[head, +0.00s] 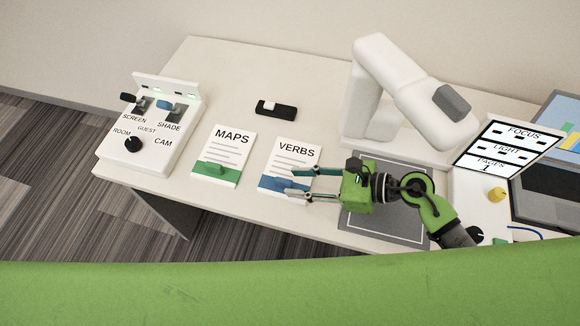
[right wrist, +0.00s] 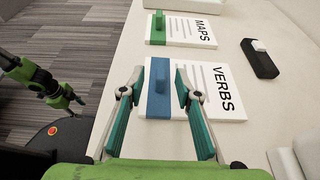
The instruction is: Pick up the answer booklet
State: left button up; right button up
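Two white booklets lie flat on the table. The VERBS booklet (head: 291,158) has a blue band with a raised blue tab; it also shows in the right wrist view (right wrist: 205,78). The MAPS booklet (head: 226,148), with a green band and tab, lies to its left; it also shows in the right wrist view (right wrist: 186,30). Neither is labelled as the answer booklet. My right gripper (head: 290,182) is open over the blue end of VERBS, its fingers spread to either side of the tab's line.
A small black case (head: 276,108) lies behind the booklets. A white control box (head: 150,130) stands at the left end. A white jointed arm device (head: 400,85) rises behind my right gripper, over a grey mat (head: 385,222). A labelled panel (head: 508,145) and laptop are at right.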

aim_at(287, 182)
jog(key=p+x, duration=0.1)
jog(key=x, duration=0.3)
jog(key=shift+w+f, duration=0.1)
jog(key=shift+f, duration=0.05)
jog(key=shift+a+f, duration=0.2)
jog(key=shift+a, duration=0.05)
grip_shut()
pick_arm(q)
jog(key=shift+s+r, duration=0.65)
jog(key=shift+w, duration=0.1)
pick_arm(e)
jog(key=shift+w, duration=0.1)
